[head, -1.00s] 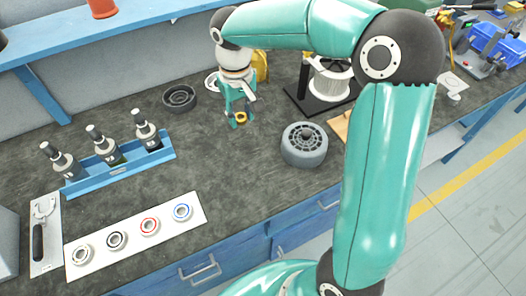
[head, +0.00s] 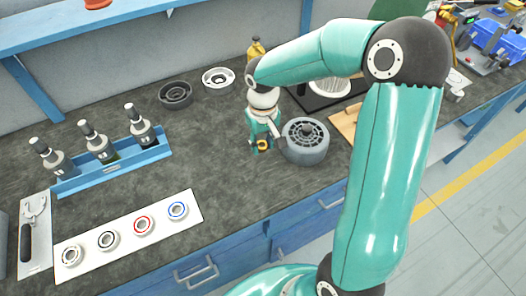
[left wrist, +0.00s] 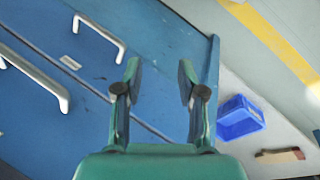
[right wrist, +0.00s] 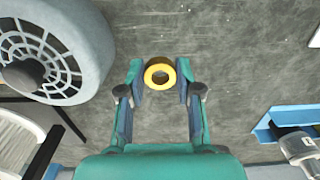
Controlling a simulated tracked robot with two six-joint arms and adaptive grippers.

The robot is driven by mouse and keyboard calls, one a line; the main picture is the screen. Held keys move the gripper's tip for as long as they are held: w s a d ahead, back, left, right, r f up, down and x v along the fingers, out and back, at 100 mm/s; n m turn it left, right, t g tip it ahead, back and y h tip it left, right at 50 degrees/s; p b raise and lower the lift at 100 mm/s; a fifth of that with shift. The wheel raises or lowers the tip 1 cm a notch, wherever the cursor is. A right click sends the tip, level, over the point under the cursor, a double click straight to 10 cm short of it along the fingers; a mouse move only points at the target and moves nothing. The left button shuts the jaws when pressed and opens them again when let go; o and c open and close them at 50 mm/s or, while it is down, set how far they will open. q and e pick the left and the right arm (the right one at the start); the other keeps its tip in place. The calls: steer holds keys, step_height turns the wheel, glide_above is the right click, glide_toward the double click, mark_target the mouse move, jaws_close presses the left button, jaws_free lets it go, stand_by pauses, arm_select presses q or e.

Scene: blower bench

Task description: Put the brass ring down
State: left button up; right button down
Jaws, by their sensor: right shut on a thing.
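The brass ring (head: 263,144) is a small yellow ring between the fingertips of my right gripper (head: 262,147), just left of the grey round blower housing (head: 306,140). In the right wrist view the ring (right wrist: 160,73) sits between the two fingertips of the right gripper (right wrist: 160,80), over the dark bench top, with its hole facing the camera. Whether the ring touches the bench I cannot tell. My left gripper (left wrist: 160,85) is open and empty in the left wrist view, facing blue drawer fronts; it is not in the head view.
A white strip (head: 128,232) with several ring bearings lies at the front left, and a blue rack (head: 112,170) holds several bottles. Two round parts, dark (head: 175,94) and white (head: 219,78), lie at the back. The bench between rack and gripper is clear.

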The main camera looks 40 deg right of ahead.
mark_target(262, 160)
steer(key=shift+f, duration=2.3)
steer(key=shift+f+b, duration=0.35)
steer(key=shift+b, duration=0.1)
steer(key=shift+s+a+f+b, duration=0.15)
steer(key=shift+s+f+b, duration=0.05)
steer(key=shift+b, duration=0.1)
steer(key=c, duration=0.9)
jaws_free()
steer(key=shift+f, duration=0.1)
steer(key=shift+c, duration=0.2)
steer(key=shift+o, duration=0.8)
steer(key=shift+w+f, duration=0.1)
